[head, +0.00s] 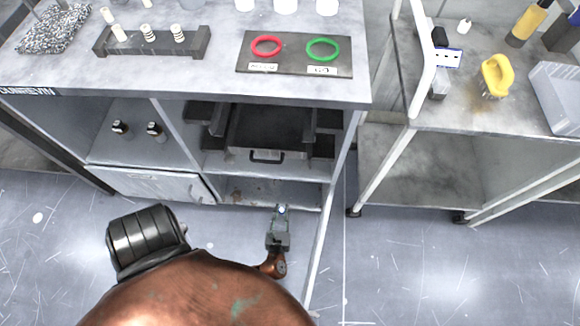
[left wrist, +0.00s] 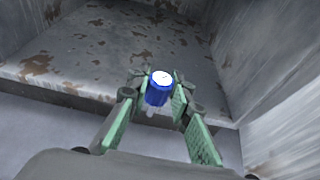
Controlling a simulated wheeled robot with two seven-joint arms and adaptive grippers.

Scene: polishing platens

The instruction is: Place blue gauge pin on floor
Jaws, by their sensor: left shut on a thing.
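The blue gauge pin (left wrist: 159,90) shows in the left wrist view as a short blue cylinder with a white top face and a pale lower part. It is between the green-padded fingers of my left gripper (left wrist: 155,108), which is shut on it. In the head view my left gripper (head: 282,213) is low in front of the cabinet, by the front edge of its bottom compartment. The pin is too small there to make out clearly. The grey floor (head: 400,270) lies in front of the cabinet. My right gripper is not in view.
The cabinet's bottom shelf (left wrist: 75,58) is grey with rusty worn patches, with walls at its sides. A drawer (head: 265,156) with a black handle is above it. A wheeled cart (head: 425,172) stands at right. Red (head: 266,47) and green (head: 322,49) rings lie on top.

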